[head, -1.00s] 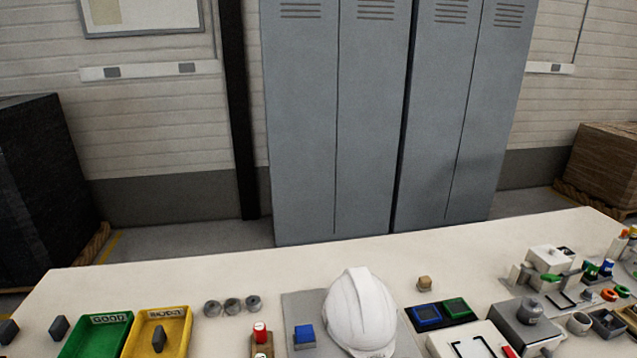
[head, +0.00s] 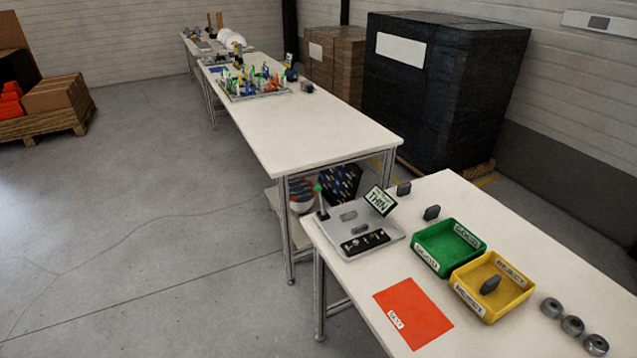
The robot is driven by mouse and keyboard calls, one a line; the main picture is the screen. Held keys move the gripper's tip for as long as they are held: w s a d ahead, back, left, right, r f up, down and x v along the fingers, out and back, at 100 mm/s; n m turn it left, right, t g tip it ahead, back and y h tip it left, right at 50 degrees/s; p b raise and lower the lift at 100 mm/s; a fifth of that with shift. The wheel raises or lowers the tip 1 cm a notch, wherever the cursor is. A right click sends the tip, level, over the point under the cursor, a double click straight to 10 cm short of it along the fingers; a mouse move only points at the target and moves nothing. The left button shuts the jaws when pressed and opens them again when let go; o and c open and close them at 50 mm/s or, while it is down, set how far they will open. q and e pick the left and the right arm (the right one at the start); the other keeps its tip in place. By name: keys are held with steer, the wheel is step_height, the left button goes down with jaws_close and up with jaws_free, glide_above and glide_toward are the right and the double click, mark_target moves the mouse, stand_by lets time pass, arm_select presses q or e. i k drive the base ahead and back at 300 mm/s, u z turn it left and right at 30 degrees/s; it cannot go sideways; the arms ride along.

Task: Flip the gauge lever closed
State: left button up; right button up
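A grey gauge (head: 372,222) sits at the left end of the near table in the head view. A tilted display (head: 381,200) on the gauge reads "THIN". A small grey piece lies on the gauge's plate, and a black panel with several small parts runs along its front side. Neither of my grippers is in view.
A green tray (head: 421,262) and a yellow reject tray (head: 461,294) stand right of the gauge. A red sheet (head: 412,313) lies in front. Dark blocks (head: 431,212) and grey rings (head: 572,325) are on the table. A second table (head: 300,128) stands behind; open floor lies left.

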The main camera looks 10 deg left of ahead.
mark_target(317, 188)
steer(key=k, duration=1.3)
steer(key=u, duration=0.7)
steer(key=i, duration=1.7)
steer(key=z, duration=0.85)
steer(key=i, duration=0.45)
steer(key=z, duration=0.35)
